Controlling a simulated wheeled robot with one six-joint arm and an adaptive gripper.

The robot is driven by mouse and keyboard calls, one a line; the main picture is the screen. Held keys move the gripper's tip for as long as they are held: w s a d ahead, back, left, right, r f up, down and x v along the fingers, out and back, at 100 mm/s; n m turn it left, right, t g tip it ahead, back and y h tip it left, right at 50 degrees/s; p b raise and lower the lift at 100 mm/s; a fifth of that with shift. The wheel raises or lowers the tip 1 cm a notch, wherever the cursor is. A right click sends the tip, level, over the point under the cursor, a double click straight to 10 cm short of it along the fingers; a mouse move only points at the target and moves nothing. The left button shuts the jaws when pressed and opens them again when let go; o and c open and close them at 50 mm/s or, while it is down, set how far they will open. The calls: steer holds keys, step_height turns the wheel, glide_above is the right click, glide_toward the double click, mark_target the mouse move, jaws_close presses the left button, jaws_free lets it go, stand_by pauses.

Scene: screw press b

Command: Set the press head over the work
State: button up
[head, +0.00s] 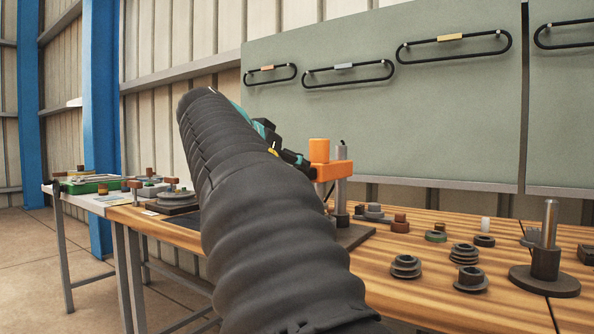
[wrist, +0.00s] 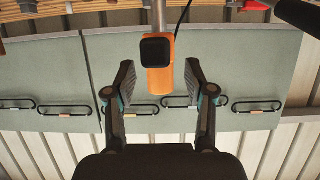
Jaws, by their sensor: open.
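The orange press head (head: 334,171) sits on a grey upright post (head: 341,191) in the head view, with an orange cylinder standing on top of it. A dark base plate (head: 352,237) lies below on the wooden bench. My gripper (head: 300,160) shows just left of the press head, largely hidden behind my black-sleeved arm. In the wrist view my gripper (wrist: 159,82) is open, one finger on each side of the orange press part (wrist: 160,80). That part has a dark square face and lies between the fingers, with visible gaps on both sides. The work under the head is hidden by my arm.
Several dark round parts (head: 406,266) lie on the bench right of the press. A metal post on a round base (head: 546,248) stands at the far right. A side table (head: 60,190) with small parts is at left. A green panel (head: 400,120) backs the bench.

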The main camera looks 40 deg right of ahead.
steer(key=v, duration=0.8)
stand_by(0.4)
